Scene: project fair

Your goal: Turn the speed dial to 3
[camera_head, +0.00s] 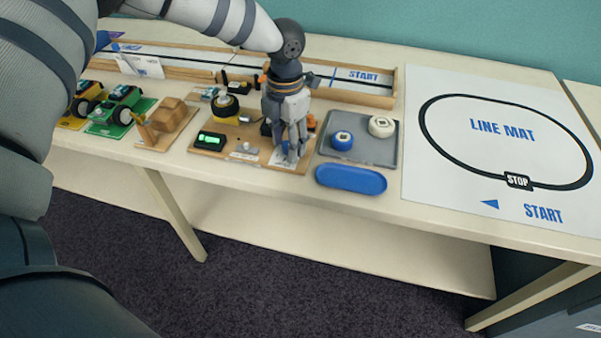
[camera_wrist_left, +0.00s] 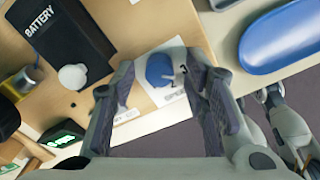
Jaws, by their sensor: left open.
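The blue dial (camera_wrist_left: 160,71) sits on a white printed card on the wooden board (camera_head: 228,148). The fingers are apart and nothing is held. In the head view my left gripper (camera_head: 292,150) points down over the board's right part and hides most of the dial. My right gripper is not in the head view.
The board also carries a green-lit display (camera_head: 210,139) and a white knob (camera_wrist_left: 72,76). A grey tray (camera_head: 376,152) with a blue and a white round piece, and a blue dish (camera_head: 350,179), stand close on the right. Grey mechanical parts show at the wrist view's lower right.

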